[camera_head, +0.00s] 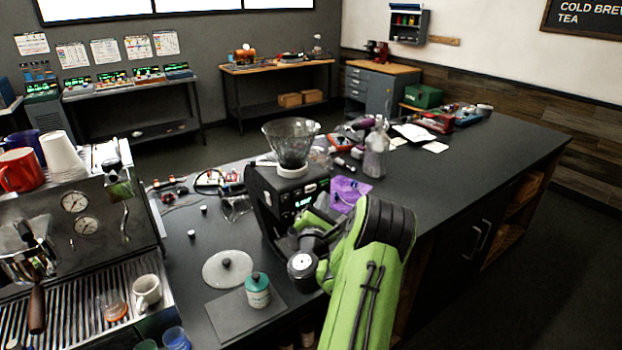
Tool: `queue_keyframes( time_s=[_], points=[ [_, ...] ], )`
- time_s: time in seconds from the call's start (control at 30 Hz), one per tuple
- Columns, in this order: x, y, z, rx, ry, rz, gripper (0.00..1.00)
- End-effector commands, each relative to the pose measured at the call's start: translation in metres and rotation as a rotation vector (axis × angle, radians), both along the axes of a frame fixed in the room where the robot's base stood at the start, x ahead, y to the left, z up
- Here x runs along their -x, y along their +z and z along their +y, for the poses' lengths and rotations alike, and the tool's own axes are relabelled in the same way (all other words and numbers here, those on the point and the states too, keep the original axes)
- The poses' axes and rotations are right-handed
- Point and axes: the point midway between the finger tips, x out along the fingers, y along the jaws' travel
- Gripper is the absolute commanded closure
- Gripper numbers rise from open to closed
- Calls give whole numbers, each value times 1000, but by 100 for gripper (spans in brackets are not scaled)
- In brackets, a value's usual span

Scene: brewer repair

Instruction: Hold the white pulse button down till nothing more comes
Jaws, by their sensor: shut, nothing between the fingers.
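The black grinder (270,205) stands on the dark counter with a clear hopper (291,143) on top and a small lit display (304,203) on its front. I cannot make out the white pulse button; my green arm covers much of the lower front of the grinder. My gripper (297,236) is at the grinder's front below the display, mostly hidden by my own wrist. It is shut with nothing in it. I cannot tell whether its tips touch the button.
A teal-lidded jar (257,290) stands on a dark mat (228,318), near a round pale disc (222,273). An espresso machine (85,225) fills the left.

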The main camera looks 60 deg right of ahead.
Motion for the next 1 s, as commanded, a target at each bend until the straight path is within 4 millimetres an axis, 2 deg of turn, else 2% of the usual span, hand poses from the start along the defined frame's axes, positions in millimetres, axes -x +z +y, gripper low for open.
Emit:
queue_keyframes(
  time_s=[0.03,0.27,1.0],
  points=[
    [-6,6,-4,-3,1,-1,100],
    [-20,2,-10,0,0,-1,100],
    [-20,0,-11,0,0,0,100]
  ],
)
